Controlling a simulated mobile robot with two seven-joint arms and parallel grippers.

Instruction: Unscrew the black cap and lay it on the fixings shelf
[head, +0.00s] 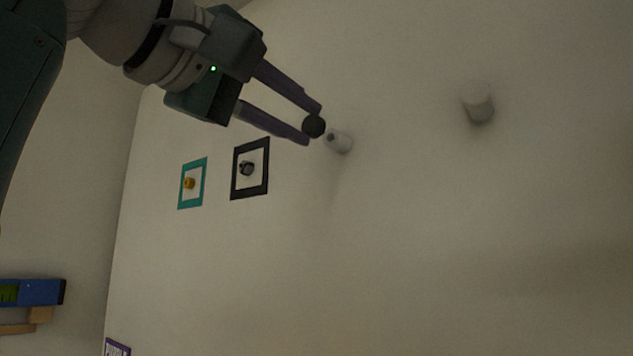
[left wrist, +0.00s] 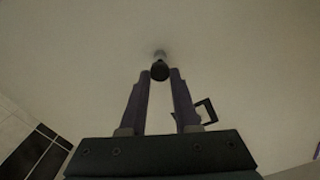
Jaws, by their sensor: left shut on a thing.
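The black cap (head: 313,126) is a small dark round piece between the fingertips of my left gripper (head: 312,125). My left gripper is shut on it. A pale stub (head: 341,142) sticks out of the wall just beyond the cap, with a small dark spot on its near end. A narrow gap seems to show between cap and stub. In the left wrist view the cap (left wrist: 160,71) sits at the fingertips, with the pale stub (left wrist: 160,54) right behind it. My right gripper is not in view. I cannot identify the fixings shelf for certain.
A second pale stub (head: 478,102) is on the wall to the right. A black frame (head: 236,174) and a teal frame (head: 182,186) with small reliefs hang below left. A blue level-like object (head: 42,292) rests on wood (head: 38,315) at lower left. The lower right wall is bare.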

